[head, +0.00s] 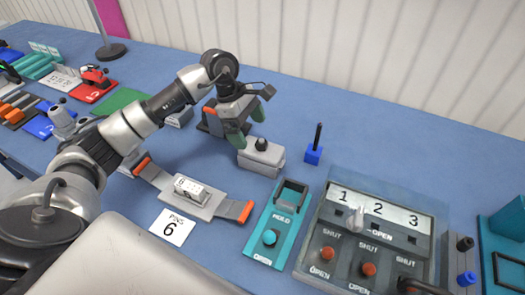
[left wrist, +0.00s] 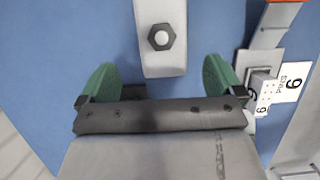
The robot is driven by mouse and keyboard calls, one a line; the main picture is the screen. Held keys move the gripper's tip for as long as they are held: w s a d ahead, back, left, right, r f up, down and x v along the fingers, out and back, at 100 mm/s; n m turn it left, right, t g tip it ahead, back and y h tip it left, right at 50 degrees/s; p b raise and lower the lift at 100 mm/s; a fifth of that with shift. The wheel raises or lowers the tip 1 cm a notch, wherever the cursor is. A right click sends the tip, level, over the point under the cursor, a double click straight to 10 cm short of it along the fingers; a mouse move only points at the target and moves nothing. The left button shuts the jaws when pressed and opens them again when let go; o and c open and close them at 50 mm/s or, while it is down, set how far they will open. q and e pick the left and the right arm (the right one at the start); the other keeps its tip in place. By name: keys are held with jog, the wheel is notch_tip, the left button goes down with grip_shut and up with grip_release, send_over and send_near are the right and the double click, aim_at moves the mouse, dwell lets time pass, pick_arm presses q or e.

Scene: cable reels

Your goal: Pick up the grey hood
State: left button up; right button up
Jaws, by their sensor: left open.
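The grey hood (head: 262,158) looks like a light grey block with a dark knob on top, on the blue table in the middle of the head view. In the left wrist view the grey hood (left wrist: 162,62) shows from above with a dark hexagonal nut and pale centre. My left gripper (head: 247,122) is open, its green fingertips just behind and above the hood. In the left wrist view my left gripper (left wrist: 160,78) has one finger on each side of the hood's near end, with a gap at both sides. My right gripper is not in view.
A grey holder with orange-ended straps (head: 208,203) lies in front, beside a card marked 6 (head: 173,227). A teal MOLD fixture (head: 264,238) and a numbered switch panel (head: 335,245) stand right. A blue block with a black peg (head: 313,155) stands right of the hood.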

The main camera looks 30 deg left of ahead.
aim_at(255, 146)
pick_arm(q)
jog(key=shift+x, duration=0.85)
jog(key=p+x, duration=0.2)
jog(key=x, duration=0.2)
jog(key=shift+s+f, duration=0.1)
jog(key=shift+s, duration=0.1)
jog(key=shift+d+f, duration=0.2)
jog(key=shift+f, duration=0.45)
jog(key=c, duration=1.1)
jog(key=shift+r, duration=0.15)
jog(key=shift+c, duration=0.2)
